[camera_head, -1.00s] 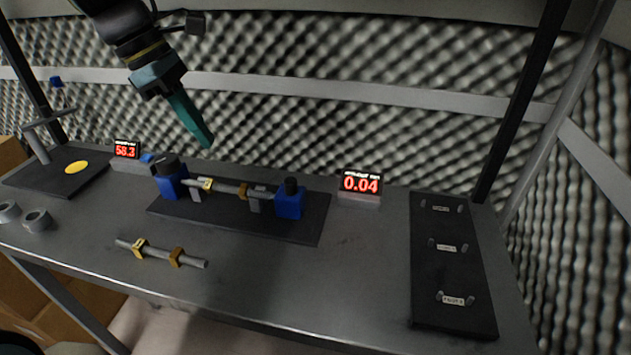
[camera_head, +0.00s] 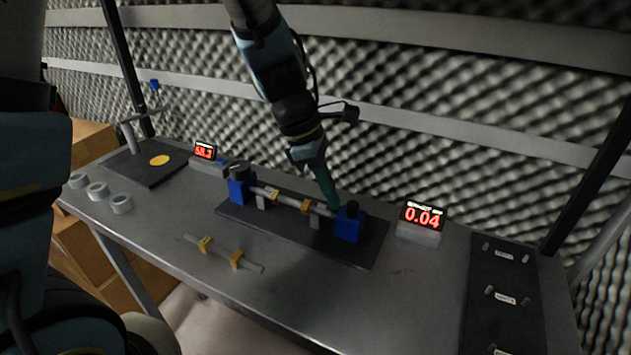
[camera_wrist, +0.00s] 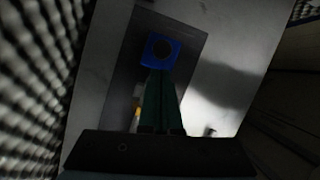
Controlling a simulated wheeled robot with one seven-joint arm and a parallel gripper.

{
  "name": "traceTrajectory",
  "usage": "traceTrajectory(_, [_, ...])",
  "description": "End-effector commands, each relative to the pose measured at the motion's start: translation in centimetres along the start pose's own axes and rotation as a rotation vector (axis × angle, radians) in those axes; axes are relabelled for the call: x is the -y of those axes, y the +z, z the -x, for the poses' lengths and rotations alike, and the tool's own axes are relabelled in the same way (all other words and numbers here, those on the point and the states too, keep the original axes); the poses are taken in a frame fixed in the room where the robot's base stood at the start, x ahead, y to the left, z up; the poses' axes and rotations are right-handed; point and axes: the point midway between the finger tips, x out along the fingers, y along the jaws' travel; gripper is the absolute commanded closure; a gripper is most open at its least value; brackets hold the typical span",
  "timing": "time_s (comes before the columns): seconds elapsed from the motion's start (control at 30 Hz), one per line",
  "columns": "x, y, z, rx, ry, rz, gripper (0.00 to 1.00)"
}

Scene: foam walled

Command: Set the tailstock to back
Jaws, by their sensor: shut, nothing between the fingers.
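A grey shaft (camera_head: 290,201) with brass-coloured collars lies in the fixture, between the tailstock and a blue headstock (camera_head: 241,188) at the left. My gripper (camera_head: 333,206) is shut and empty, pointing down close beside the tailstock's left rear. The green fingers also show in the wrist view (camera_wrist: 161,75). I cannot tell whether they touch the tailstock.
A second shaft (camera_head: 222,252) with collars lies on the table in front. A display reading 0.04 (camera_head: 423,220) stands right of the fixture, another display (camera_head: 205,151) behind left. A dark rack board (camera_head: 500,290) is at the right. Grey rings (camera_head: 97,191) sit at the left.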

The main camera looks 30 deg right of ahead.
Motion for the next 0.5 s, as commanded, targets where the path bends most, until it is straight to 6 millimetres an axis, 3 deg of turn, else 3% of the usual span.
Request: traceTrajectory(0.5, [0.16, 1.01, -0.29, 0.000, -0.002, -0.002, 1.00])
